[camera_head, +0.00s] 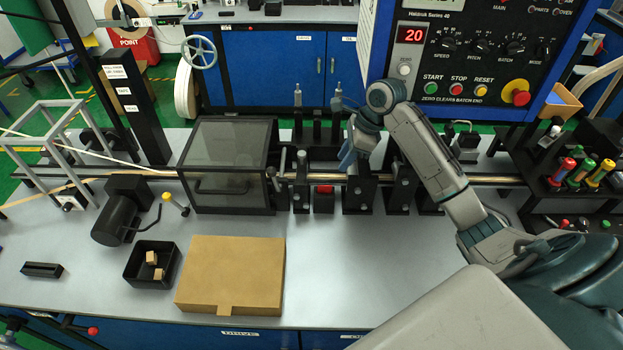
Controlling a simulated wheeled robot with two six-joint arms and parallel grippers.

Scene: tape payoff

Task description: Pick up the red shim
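A small red piece (323,189), which looks like the red shim, sits on top of a black block below the brass-coloured rod, right of the dark guard box. My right arm reaches in from the right. My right gripper (346,160) points down just above the rod, to the right of the red piece and apart from it. Its fingers show from the side against dark parts, so I cannot tell whether they are open or shut. My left gripper is not in view.
The rod and its black stands (358,192) run across the bench. The guard box (229,165) stands left of the red piece. A cardboard box (231,275) and a black bin (138,276) with small blocks lie in front. A tool rack (560,190) stands right. The front middle bench is clear.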

